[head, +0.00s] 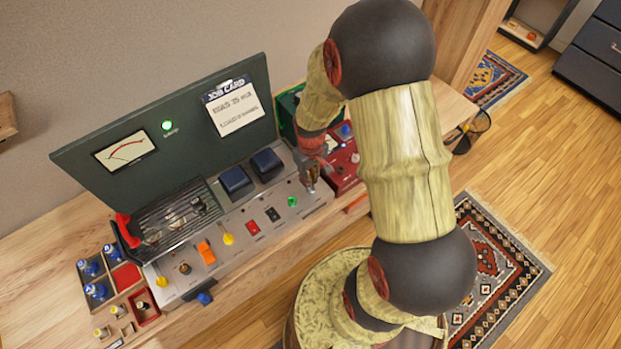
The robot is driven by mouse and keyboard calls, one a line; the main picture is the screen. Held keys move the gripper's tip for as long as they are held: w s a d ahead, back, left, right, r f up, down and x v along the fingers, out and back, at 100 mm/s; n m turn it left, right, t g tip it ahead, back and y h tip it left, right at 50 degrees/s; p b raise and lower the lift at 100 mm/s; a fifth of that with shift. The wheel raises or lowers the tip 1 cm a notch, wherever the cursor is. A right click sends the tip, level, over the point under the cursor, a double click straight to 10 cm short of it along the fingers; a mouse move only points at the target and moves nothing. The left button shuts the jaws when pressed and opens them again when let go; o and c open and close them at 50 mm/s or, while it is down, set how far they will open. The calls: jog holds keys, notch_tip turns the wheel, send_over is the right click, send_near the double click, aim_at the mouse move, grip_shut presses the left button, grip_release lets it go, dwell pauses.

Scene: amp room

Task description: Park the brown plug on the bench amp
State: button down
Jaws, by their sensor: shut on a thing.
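The bench amp has an upright dark green back panel (190,135) and a sloping grey control deck (270,205). My gripper (310,187) is at the right end of the deck, pointing down. It is shut on a small brownish thing that looks like the brown plug; the fingers hide most of it. I cannot tell whether the plug touches the deck. The deck carries a green button (292,201), red and black rocker switches, yellow knobs (227,239), an orange switch (206,251) and a dark brown knob-like piece (183,268).
A red box (343,168) stands just right of my gripper. A wooden tray (112,282) with blue-topped and yellow pieces lies at the amp's left. A red handle (127,230) stands up at the deck's left. A job card (231,106) hangs on the back panel.

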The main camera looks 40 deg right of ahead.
jog(key=shift+f+b, duration=0.65)
jog(key=shift+f, duration=0.4)
dwell(0.4)
jog(key=c, duration=1.7)
grip_release()
jog(key=shift+o, duration=0.2)
jog(key=shift+r, duration=0.1)
notch_tip(320, 180, up, 12)
jog(key=shift+f, duration=0.1)
jog(key=s+a+r+t, duration=0.2)
jog(key=s+a+r, duration=0.2)
jog(key=r, duration=0.3)
jog(key=s+a+r+t, duration=0.1)
jog(key=s+a+r, duration=0.3)
jog(key=r, duration=0.3)
jog(key=s+a+r+t+b, duration=0.1)
jog(key=s+a+r+t, duration=0.1)
jog(key=s+a+r, duration=0.2)
notch_tip(320, 180, up, 3)
jog(key=shift+r+t, duration=0.15)
jog(key=shift+t, duration=0.15)
